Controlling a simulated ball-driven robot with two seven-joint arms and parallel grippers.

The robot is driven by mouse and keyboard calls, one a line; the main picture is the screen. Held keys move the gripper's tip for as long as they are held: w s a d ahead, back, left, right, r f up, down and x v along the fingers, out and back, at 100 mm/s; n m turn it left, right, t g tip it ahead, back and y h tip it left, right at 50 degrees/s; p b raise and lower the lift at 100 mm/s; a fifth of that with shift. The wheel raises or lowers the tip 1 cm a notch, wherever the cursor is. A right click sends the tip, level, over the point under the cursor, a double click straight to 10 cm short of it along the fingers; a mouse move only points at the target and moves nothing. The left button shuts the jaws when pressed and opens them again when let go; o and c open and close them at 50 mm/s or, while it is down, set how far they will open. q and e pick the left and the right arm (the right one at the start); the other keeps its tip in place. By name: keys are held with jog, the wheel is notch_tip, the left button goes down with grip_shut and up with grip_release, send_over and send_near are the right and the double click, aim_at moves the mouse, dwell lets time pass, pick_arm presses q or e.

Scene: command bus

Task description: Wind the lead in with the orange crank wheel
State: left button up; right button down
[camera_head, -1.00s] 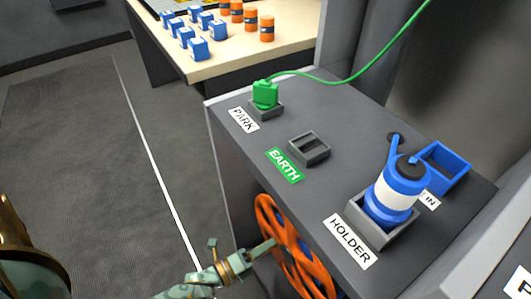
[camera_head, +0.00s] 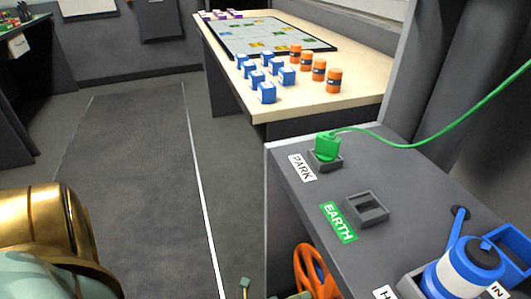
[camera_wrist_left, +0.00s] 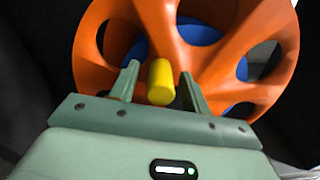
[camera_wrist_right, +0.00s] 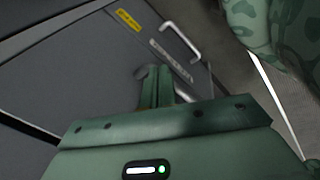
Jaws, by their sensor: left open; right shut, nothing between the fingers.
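The orange crank wheel (camera_head: 312,272) is on the side of the grey cabinet, cut off by the bottom edge of the head view. In the left wrist view the wheel (camera_wrist_left: 235,50) fills the upper part, with its yellow handle (camera_wrist_left: 161,84) standing between the fingers of my left gripper (camera_wrist_left: 159,72). These fingers are open, one on each side of the handle. A green lead (camera_head: 430,146) runs from a green plug (camera_head: 327,146) in the PARK socket up to the right. My right gripper (camera_wrist_right: 157,72) is shut and empty, in front of grey panelling.
The cabinet top has an empty EARTH socket (camera_head: 367,208) and a blue-and-white connector (camera_head: 468,270) in the holder. Behind is a table (camera_head: 350,105) with blue blocks (camera_head: 266,92) and orange cylinders (camera_head: 334,80). A metal handle (camera_wrist_right: 183,38) shows in the right wrist view. Floor is clear at left.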

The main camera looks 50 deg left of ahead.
pick_arm(q)
jog(key=shift+s, duration=0.1)
jog(key=shift+s+a, duration=0.2)
jog(key=shift+s, duration=0.15)
jog(key=p+v, duration=0.2)
jog(key=v, duration=1.3)
jog(key=shift+s+p, duration=0.2)
jog(key=shift+p, duration=0.2)
pick_arm(e)
jog(key=shift+n+g+h, duration=0.4)
jog(key=shift+g+h, duration=0.4)
jog(key=s+d, duration=0.4)
jog(key=shift+d+f, duration=0.1)
jog(key=shift+f, duration=0.25)
jog(key=shift+a, duration=0.2)
